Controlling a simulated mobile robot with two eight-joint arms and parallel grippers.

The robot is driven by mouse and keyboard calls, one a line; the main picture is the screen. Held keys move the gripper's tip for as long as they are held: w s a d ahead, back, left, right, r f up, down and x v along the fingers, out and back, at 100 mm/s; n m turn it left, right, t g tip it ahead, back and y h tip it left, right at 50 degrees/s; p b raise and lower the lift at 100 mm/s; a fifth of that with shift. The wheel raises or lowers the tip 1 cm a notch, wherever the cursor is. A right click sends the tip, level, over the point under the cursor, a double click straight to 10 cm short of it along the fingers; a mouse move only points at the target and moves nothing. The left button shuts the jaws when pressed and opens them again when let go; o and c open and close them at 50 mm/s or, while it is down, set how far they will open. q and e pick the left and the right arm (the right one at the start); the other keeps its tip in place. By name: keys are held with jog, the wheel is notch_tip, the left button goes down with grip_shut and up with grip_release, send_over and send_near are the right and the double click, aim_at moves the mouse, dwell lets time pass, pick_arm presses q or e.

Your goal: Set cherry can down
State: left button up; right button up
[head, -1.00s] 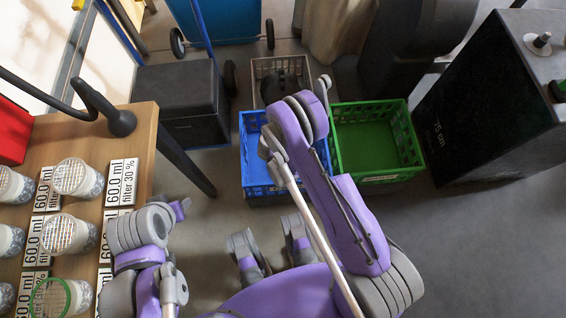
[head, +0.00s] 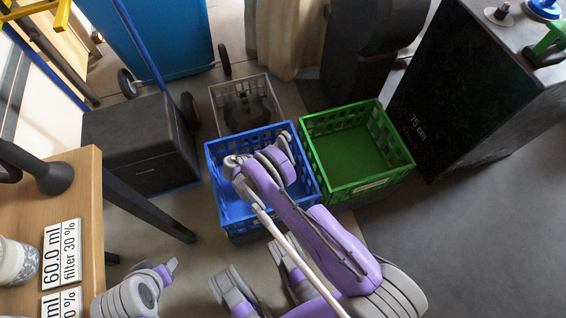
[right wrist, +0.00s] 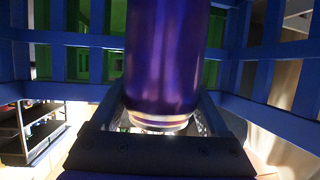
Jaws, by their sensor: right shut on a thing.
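The cherry can (right wrist: 163,55) appears as a shiny purple-blue cylinder with a pale rim in the right wrist view. My right gripper (right wrist: 162,118) is shut on it near that rim. Blue lattice walls surround the can and gripper there, so they are within the blue crate (head: 226,221). In the head view my right arm reaches over this crate, and its wrist hides the can and fingers. I cannot tell whether the can touches the crate floor.
A green crate (head: 399,172) stands right of the blue one, and a grey crate (head: 216,100) behind it. A dark box (head: 140,150) and wooden table (head: 85,200) are left. A large black block (head: 470,90) stands right. Open floor lies at lower right.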

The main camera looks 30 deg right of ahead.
notch_tip(320, 180, down, 3)
jog(key=shift+f+b, duration=0.2)
jog(key=shift+b, duration=0.25)
jog(key=shift+f, duration=0.25)
jog(key=shift+f, duration=0.3)
jog(key=o, duration=1.2)
jog(key=shift+r, duration=0.15)
jog(key=v, duration=0.4)
jog(key=p+v, duration=0.1)
jog(key=v, duration=0.3)
jog(key=r+p+v, duration=0.1)
jog(key=v, duration=0.3)
